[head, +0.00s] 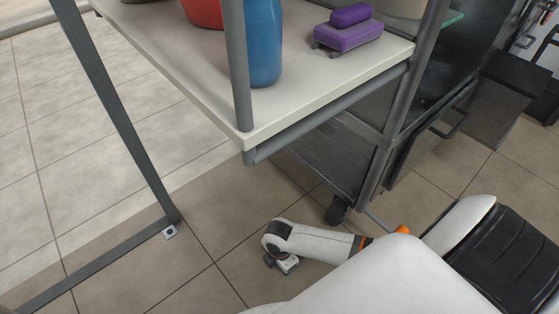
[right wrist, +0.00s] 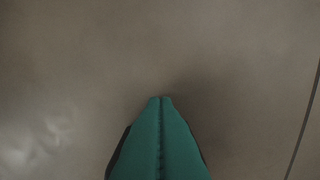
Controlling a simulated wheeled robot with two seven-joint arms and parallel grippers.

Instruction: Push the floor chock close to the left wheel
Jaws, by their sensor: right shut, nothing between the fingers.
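A black caster wheel (head: 337,212) stands on the tiled floor under the corner of the steel cart, in the middle of the head view. I cannot make out a floor chock for certain. A small orange piece (head: 402,230) shows behind my white arm, right of the wheel; I cannot tell what it is. My right arm reaches in low from the right, its wrist left of and nearer than the wheel. In the right wrist view, my right gripper (right wrist: 161,99) has its teal fingers shut and empty over bare floor. My left gripper is out of view.
A pale shelf (head: 190,77) on grey posts overhangs the floor. It holds a blue bottle (head: 263,45), a red container (head: 203,12) and a purple block (head: 347,37). A slanted grey frame leg (head: 125,125) stands at left. Floor between the leg and my wrist is clear.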

